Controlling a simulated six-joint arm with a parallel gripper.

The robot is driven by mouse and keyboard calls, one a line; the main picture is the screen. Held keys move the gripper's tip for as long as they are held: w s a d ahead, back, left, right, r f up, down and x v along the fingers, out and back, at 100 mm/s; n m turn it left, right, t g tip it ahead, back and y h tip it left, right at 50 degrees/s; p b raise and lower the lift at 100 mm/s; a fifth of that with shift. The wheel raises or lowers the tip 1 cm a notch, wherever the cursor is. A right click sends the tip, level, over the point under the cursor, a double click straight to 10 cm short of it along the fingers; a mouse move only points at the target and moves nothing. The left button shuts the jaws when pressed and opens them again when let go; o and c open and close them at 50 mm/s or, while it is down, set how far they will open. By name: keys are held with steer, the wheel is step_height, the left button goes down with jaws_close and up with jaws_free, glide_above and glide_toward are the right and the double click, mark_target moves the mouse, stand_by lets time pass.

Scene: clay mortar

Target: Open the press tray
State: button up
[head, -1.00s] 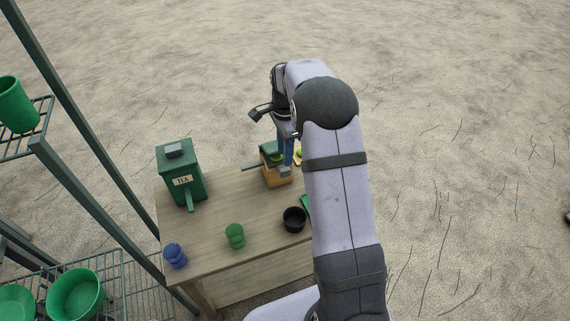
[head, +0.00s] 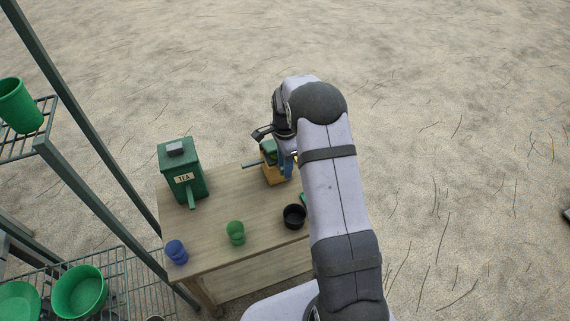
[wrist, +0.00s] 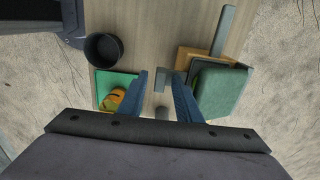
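The press (head: 272,168) stands at the far side of the table, with a green top and an orange-tan base. My gripper hides part of it in the head view. In the wrist view its green block (wrist: 218,90) lies just right of my right finger. A small grey piece (wrist: 165,77), possibly the tray's handle, shows between my fingertips. My gripper (wrist: 160,82) points down with its blue fingers apart, one on either side of that grey piece. Contact with it cannot be told. The tray itself cannot be made out clearly.
A grey bar (wrist: 223,30) sticks out from the press. A black cup (head: 294,216), a green jar (head: 236,232), a blue jar (head: 176,251) and a green tea box (head: 183,171) stand on the table (head: 215,215). A green mat (wrist: 112,80) holds an orange item (wrist: 114,99).

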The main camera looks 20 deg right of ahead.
jaws_close()
steer(key=shift+s, duration=0.1)
steer(key=s, duration=0.7)
steer(key=shift+p, duration=0.4)
jaws_free()
steer(key=shift+r, duration=0.1)
step_height(320, 180, up, 7)
steer(key=b, duration=0.1)
